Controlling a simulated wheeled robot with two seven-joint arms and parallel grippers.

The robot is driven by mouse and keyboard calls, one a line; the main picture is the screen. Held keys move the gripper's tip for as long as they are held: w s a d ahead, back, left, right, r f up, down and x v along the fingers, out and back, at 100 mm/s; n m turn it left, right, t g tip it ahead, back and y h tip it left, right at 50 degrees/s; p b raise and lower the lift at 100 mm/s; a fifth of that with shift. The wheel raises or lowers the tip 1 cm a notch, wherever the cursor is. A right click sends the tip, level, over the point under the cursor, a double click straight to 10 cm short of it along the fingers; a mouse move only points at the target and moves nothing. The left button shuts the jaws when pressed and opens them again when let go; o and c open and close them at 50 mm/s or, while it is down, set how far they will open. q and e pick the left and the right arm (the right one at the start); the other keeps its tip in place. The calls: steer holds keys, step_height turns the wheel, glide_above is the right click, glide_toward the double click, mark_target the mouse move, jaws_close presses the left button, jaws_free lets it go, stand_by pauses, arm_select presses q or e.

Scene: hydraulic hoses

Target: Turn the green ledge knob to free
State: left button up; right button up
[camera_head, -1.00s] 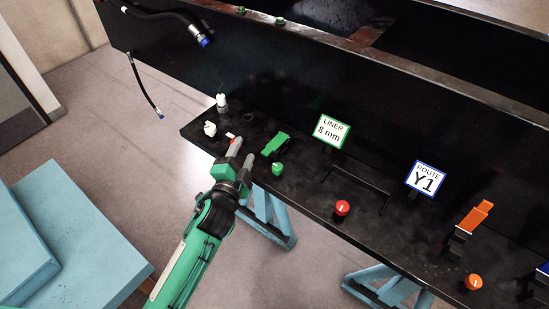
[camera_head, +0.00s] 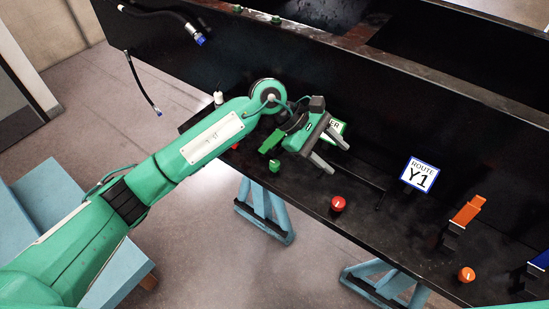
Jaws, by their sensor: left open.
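The green ledge knob (camera_head: 274,165) stands on the black ledge, in front of a green clamp-like block (camera_head: 270,142). My left gripper (camera_head: 334,157) is open and empty. Its two grey fingers are apart, to the right of the green knob and above the ledge, not touching the knob. The gripper partly hides the green-edged liner sign (camera_head: 337,126). My right gripper is not in view. The knob's pointer direction is too small to tell.
On the black ledge (camera_head: 300,185) are a red knob (camera_head: 338,203), an orange knob (camera_head: 466,274), an orange clamp (camera_head: 467,212) and the Y1 route sign (camera_head: 420,174). Hoses with blue ends (camera_head: 199,38) hang at the upper left.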

arm_select(q)
steer(key=w+a+m+t+y, duration=0.2)
steer(key=w+a+m+y, duration=0.15)
steer(key=a+y, duration=0.2)
steer(key=t+y, duration=0.1)
steer(key=y, duration=0.3)
glide_above(275, 163)
step_height(275, 163, down, 12)
steer(key=p, duration=0.6)
steer(key=shift+r+p, duration=0.25)
steer(key=shift+p, duration=0.1)
steer(key=shift+f, duration=0.65)
steer(key=c, duration=1)
